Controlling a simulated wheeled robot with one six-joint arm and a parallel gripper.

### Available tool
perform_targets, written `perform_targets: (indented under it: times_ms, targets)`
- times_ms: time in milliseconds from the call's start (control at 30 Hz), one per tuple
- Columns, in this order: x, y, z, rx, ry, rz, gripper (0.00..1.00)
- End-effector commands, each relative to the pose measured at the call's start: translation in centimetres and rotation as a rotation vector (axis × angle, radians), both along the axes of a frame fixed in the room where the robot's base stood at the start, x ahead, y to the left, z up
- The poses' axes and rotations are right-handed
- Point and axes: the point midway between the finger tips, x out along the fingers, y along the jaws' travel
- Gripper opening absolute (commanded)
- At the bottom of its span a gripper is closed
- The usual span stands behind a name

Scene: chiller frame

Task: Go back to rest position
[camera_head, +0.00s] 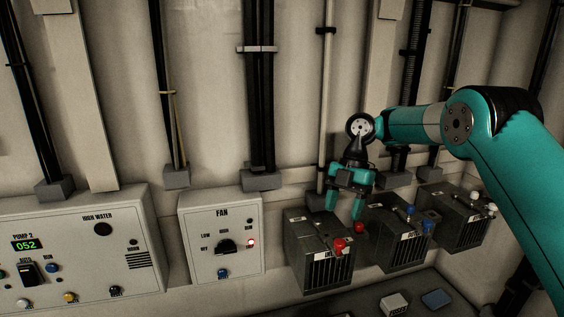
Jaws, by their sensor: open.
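My gripper (344,210) is teal and open, with its two fingers pointing down. It hangs in front of and above the left dark box (320,262), which has red knobs (339,244) on top. One finger is close to the right red knob (359,227); I cannot tell whether they touch. My arm reaches in from the right side of the view, bent at the elbow. Nothing shows between the fingers.
A middle box (398,255) with blue knobs and a right box (466,232) with white knobs stand beside the left one. A FAN panel (197,247) and a PUMP 2 panel (85,262) stand at left. Conduits (259,100) run up the wall.

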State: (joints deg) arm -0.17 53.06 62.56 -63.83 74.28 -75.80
Motion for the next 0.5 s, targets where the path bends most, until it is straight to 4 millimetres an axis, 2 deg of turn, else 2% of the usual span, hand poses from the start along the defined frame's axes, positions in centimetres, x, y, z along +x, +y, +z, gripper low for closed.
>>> perform_targets:
  times_ms: [100,267,367,500]
  targets:
    - [-3.8,2.7,1.3,-0.033,0.040,-0.252,0.56]
    - [-10.9,5.3,2.3,-0.087,0.114,-0.653,0.56]
    - [-16.0,6.0,1.7,-0.121,0.160,-0.899,0.56]
    - [-23.4,5.8,-0.8,-0.159,0.220,-1.232,0.56]
